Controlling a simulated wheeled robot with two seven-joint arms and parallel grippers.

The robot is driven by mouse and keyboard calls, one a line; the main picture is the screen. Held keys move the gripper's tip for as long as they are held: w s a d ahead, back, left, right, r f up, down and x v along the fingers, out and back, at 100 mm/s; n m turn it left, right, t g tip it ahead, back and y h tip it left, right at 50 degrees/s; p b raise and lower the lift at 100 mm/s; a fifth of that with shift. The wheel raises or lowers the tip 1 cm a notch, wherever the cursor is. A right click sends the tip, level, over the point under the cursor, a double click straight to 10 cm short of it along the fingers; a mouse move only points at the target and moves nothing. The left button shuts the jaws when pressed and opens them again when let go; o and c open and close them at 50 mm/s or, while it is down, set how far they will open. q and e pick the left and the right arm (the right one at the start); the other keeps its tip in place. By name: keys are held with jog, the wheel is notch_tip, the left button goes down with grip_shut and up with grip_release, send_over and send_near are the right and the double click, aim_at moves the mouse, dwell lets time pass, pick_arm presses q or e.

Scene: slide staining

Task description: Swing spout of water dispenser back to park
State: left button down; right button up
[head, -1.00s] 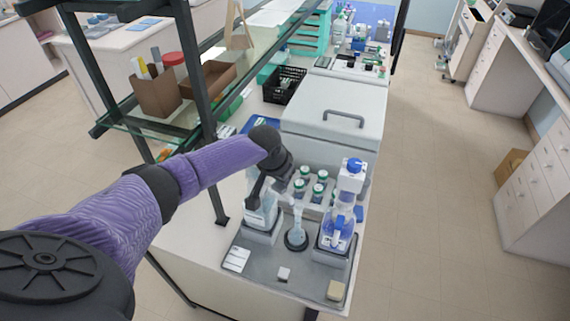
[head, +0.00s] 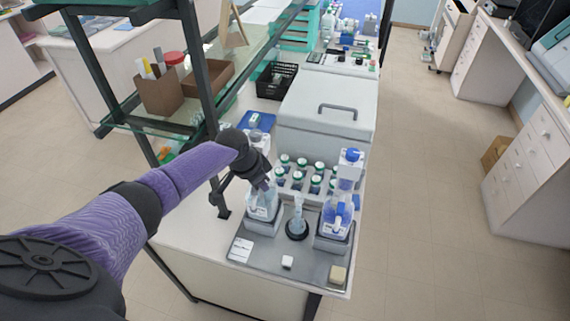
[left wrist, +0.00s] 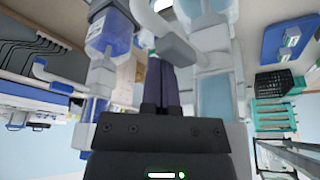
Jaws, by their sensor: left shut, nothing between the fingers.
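Two dispensers stand on the grey tray (head: 240,262) in the head view. The left one (head: 262,212) is a clear bottle with pale blue liquid on a grey stand, its top partly hidden by my arm. The right one (head: 338,212) has a blue cap and bluer liquid. Which one is the water dispenser I cannot read. My left gripper (head: 266,184) is at the upper part of the left dispenser, shut and empty; contact is unclear. In the left wrist view its dark fingers (left wrist: 160,88) point between a blue-filled bottle (left wrist: 110,35) and a clear body (left wrist: 215,92), below a white curved tube (left wrist: 150,18).
A small flask (head: 298,212) stands on a round black base (head: 297,232) between the dispensers. Several green-capped bottles (head: 316,183) stand behind, before a grey lidded box (head: 328,100).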

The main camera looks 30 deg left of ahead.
pick_arm(q)
jog(key=shift+s+a+m, duration=0.35)
jog(key=shift+a+m, duration=0.15)
jog(key=shift+m, duration=0.3)
jog(key=shift+s+a, duration=0.15)
jog(key=shift+a, duration=0.1)
jog(key=shift+a, duration=0.1)
jog(key=shift+b, duration=0.3)
